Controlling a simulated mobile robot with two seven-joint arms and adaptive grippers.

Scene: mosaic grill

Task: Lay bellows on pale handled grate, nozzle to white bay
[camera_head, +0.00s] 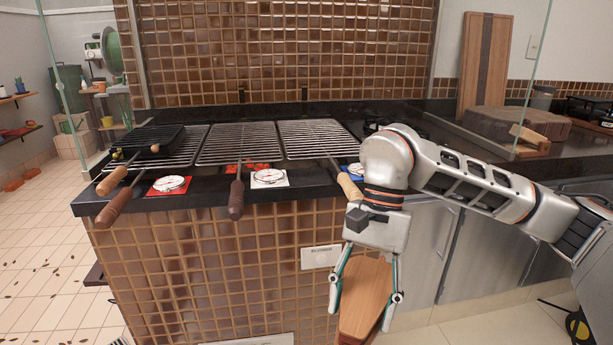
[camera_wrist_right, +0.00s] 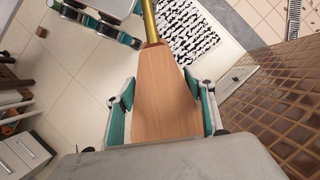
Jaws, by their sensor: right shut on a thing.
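The wooden bellows (camera_head: 366,292) is between the fingers of my right gripper (camera_head: 365,297), which is shut on it, in front of the tiled counter and below its top. In the right wrist view the bellows (camera_wrist_right: 165,95) has its brass nozzle (camera_wrist_right: 149,20) pointing away from the gripper. The nozzle is not visible in the head view. The pale handled grate (camera_head: 312,137) is the rightmost of three; its pale handle (camera_head: 349,187) sticks out over the front edge. The white bay (camera_head: 268,178) lies left of that handle. My left gripper (camera_wrist_right: 103,25) shows partly in the wrist view; its opening is unclear.
The middle grate (camera_head: 240,143) has a dark handle. A black grill basket (camera_head: 150,139) lies over the left grate. A red bay (camera_head: 169,185) and a partly hidden blue bay (camera_head: 356,168) line the counter edge. A thick wooden block (camera_head: 515,122) stands at right.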

